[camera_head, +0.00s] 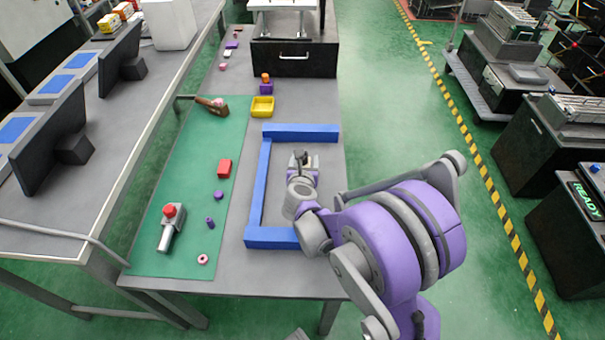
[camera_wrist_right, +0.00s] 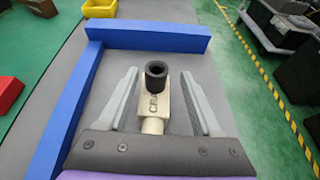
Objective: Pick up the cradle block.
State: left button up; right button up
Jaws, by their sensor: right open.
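In the head view the block is small and partly hidden by the gripper and wrist. My left gripper is not in view.
A blue frame (camera_head: 256,190) borders the block's area on the far, left and near sides. A green mat (camera_head: 190,180) to the left holds a red block (camera_head: 224,168), a red-topped device (camera_head: 170,228) and small parts. A yellow bin (camera_head: 262,107) stands beyond the frame.

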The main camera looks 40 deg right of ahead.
jog(key=b+x, duration=0.1)
jog(key=x, duration=0.4)
jog(key=shift+w+a, duration=0.15)
jog(key=shift+a, duration=0.05)
grip_shut()
